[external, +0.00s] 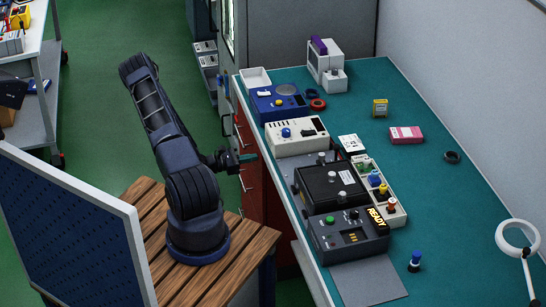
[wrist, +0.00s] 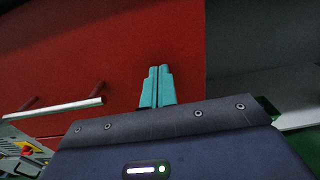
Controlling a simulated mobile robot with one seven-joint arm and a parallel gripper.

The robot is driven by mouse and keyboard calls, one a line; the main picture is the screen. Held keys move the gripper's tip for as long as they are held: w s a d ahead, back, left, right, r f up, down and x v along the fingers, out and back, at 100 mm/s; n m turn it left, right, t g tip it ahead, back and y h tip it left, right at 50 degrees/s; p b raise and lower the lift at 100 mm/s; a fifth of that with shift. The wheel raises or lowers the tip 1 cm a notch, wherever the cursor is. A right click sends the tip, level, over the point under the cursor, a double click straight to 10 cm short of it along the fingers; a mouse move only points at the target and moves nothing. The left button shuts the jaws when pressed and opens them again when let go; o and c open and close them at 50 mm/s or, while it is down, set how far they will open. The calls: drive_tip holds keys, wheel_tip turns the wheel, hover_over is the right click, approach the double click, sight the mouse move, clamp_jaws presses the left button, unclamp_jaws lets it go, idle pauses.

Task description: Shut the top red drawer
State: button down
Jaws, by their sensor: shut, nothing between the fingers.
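The red drawers are under the bench's left side in the external view; the top red drawer (external: 247,134) shows only in part below the bench edge. In the wrist view a red front (wrist: 95,50) fills the left and middle, with a silver bar handle (wrist: 62,108) at its lower left. I cannot tell which drawer this is or how far any drawer stands out. My gripper (external: 249,158), with teal fingertips, is beside the red fronts. Its fingers (wrist: 157,84) are together and empty, right of the handle and pointing at the red front; contact is unclear.
The teal bench top (external: 420,205) holds a black box (external: 330,185), a READY tester (external: 348,237) and several small devices. A grey surface (wrist: 262,55) lies right of the red front. A wooden slatted stand (external: 240,255) is under my arm; green floor (external: 105,110) is open behind.

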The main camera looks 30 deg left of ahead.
drive_tip(key=shift+w+d+r, duration=0.1)
drive_tip(key=shift+w+d, duration=0.25)
drive_tip(key=shift+d, duration=0.1)
drive_tip(key=shift+a, duration=0.1)
drive_tip(key=v, duration=1.5)
drive_tip(key=s+d+r+m+g+y, duration=0.1)
drive_tip(key=d+r+m+g, duration=0.4)
drive_tip(key=r, duration=0.5)
drive_tip(key=s+d+r+m+g+y, duration=0.1)
drive_tip(key=d+r+m+g, duration=0.4)
drive_tip(key=r, duration=0.5)
drive_tip(key=d+r+m+g+y, duration=0.1)
drive_tip(key=d+r+m+g, duration=0.2)
drive_tip(key=d+r+m, duration=0.55)
drive_tip(key=s+d+r+m+t+y, duration=0.2)
drive_tip(key=s+d+r+m+y, duration=0.2)
drive_tip(key=s+r, duration=0.7)
drive_tip(key=s+d+r+m+t+y, duration=0.2)
drive_tip(key=s+d+r+m+y, duration=0.2)
drive_tip(key=s+r, duration=0.7)
drive_tip(key=shift+s+d+r+t+y, duration=0.15)
drive_tip(key=shift+s+r+t+y, duration=0.2)
drive_tip(key=shift+r+y, duration=0.45)
